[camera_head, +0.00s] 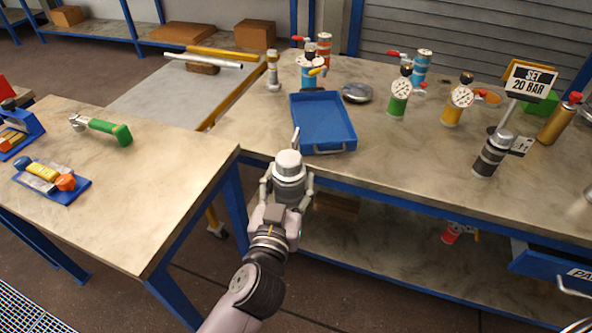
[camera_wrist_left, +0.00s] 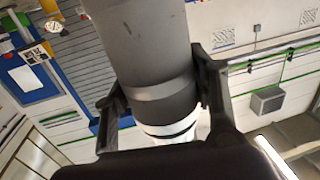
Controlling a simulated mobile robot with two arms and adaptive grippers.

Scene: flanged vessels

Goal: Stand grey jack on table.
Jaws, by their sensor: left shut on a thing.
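My left gripper (camera_head: 287,188) is shut on a grey jack (camera_head: 289,163), a thick grey cylinder with a paler top. In the head view it is held at the front edge of the right-hand table (camera_head: 390,165), just in front of the blue tray. In the left wrist view the grey jack (camera_wrist_left: 155,60) fills the middle between the two fingers (camera_wrist_left: 160,98), with pale bands near its lower end there. Its far end is cut off by that frame. I cannot tell its exact tilt or its height over the table edge. My right gripper is not in view.
A blue tray (camera_head: 322,122) lies behind the jack. Gauge vessels in green (camera_head: 397,105) and yellow (camera_head: 452,114), and a dark cylinder (camera_head: 488,158) near a "SET 20 BAR" sign (camera_head: 530,80), stand to the right. Clear tabletop lies right of the tray. A green-handled tool (camera_head: 108,131) lies on the left table.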

